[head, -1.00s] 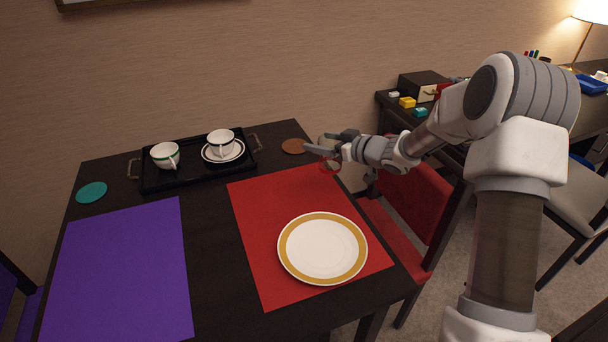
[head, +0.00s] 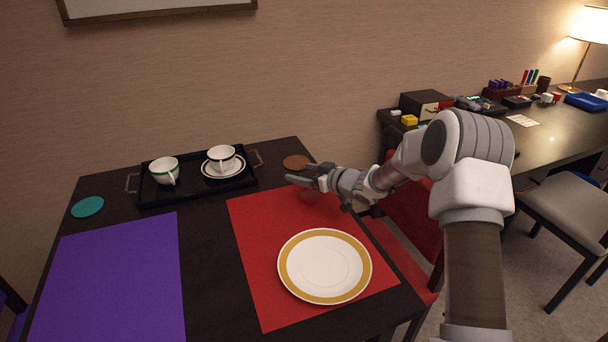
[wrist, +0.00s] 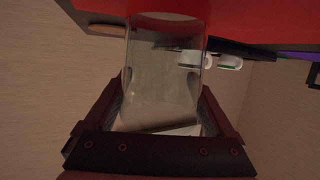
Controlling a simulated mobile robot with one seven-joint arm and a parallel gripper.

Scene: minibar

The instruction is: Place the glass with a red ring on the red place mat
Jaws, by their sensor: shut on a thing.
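My gripper (head: 301,176) is shut on a clear glass (wrist: 160,85), which stands out between the two fingers in the wrist view. In the head view the glass is faint and partly hidden by the fingers, with a reddish band low on it (head: 309,196). The glass is at the far right part of the red place mat (head: 262,255). I cannot tell whether its base touches the mat. A white plate with a gold band (head: 325,265) lies on the near part of the mat.
A black tray (head: 197,193) holds a green-banded cup (head: 164,170) and a cup (head: 221,158) on a saucer. A brown coaster (head: 295,162) lies just beyond the mat. A purple mat (head: 110,280) and teal coaster (head: 88,207) are at left. A red chair (head: 412,215) stands at right.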

